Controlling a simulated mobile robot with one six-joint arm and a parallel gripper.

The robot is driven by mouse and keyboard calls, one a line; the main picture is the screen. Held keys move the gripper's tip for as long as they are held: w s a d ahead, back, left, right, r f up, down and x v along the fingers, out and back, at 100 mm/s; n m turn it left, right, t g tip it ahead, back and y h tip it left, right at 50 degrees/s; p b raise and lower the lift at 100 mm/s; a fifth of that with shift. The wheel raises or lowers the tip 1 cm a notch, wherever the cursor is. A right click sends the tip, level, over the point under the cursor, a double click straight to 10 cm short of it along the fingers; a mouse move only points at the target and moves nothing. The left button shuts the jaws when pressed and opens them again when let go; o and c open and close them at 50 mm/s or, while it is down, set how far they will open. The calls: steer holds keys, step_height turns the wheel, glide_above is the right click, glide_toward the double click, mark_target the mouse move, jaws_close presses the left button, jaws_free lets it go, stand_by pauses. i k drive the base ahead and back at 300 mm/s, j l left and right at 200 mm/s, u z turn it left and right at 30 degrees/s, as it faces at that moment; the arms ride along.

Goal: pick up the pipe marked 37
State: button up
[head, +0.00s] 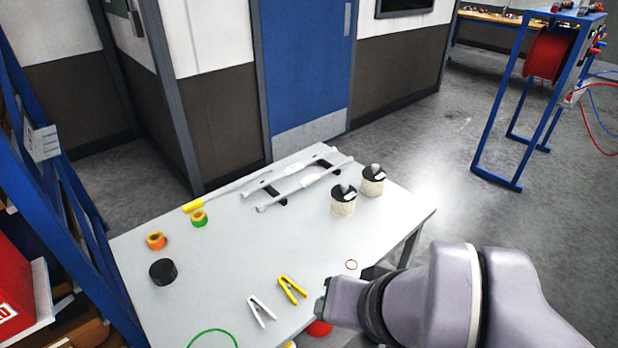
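Two grey pipes lie side by side near the table's far edge, on dark supports. The nearer pipe (284,195) and the farther pipe (290,169) each seem to carry a pale label. The markings are too small to read, so I cannot tell which is marked 37. My gripper (323,299) is over the table's near right part, well apart from both pipes. Only its dark end shows, and I cannot tell whether it is open or shut.
A blue shelf frame (70,200) stands left. The table's middle is clear.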

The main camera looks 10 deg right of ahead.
mark_target(291, 170)
steer(key=i+l+u, duration=0.25)
steer(key=u, duration=0.2)
steer(key=i+l+u, duration=0.15)
steer(key=l+u, duration=0.35)
